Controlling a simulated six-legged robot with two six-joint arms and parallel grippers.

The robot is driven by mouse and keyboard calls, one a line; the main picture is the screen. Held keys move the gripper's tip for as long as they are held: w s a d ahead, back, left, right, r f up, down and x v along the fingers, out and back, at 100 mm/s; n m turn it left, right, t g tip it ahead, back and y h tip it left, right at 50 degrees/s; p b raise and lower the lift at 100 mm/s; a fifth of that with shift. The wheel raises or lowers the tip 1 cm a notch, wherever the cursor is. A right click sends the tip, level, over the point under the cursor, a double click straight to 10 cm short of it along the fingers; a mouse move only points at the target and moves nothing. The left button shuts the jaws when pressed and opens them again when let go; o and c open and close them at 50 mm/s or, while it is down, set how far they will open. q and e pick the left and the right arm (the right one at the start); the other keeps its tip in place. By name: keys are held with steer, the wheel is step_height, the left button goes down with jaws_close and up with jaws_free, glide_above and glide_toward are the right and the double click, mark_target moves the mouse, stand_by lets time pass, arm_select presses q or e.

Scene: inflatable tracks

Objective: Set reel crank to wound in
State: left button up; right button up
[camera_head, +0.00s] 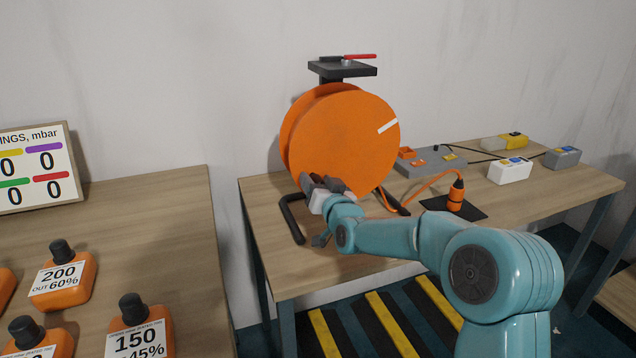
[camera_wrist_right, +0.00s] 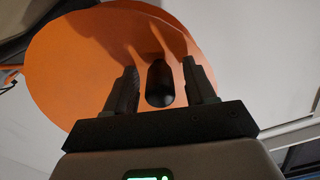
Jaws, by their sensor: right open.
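The orange cable reel (camera_head: 345,140) stands upright on a wooden table, with a white stripe near the upper right of its round face. My right gripper (camera_head: 325,188) is at the lower left of that face. In the right wrist view my right gripper (camera_wrist_right: 160,85) is open, its two dark fingers pointing at the orange disc (camera_wrist_right: 90,60). A black crank knob (camera_wrist_right: 160,83) shows between the fingers, with a gap on each side. In the head view the knob is hidden by my gripper or too small to tell. My left gripper is not in view.
A black plate with a red lever (camera_head: 360,56) sits above the reel. Right of it are a grey box (camera_head: 430,162), an orange plug (camera_head: 456,196) with cable, and small boxes (camera_head: 510,171). A left table (camera_head: 150,215) holds orange units and a gauge board (camera_head: 40,168).

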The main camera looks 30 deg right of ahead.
jaws_close()
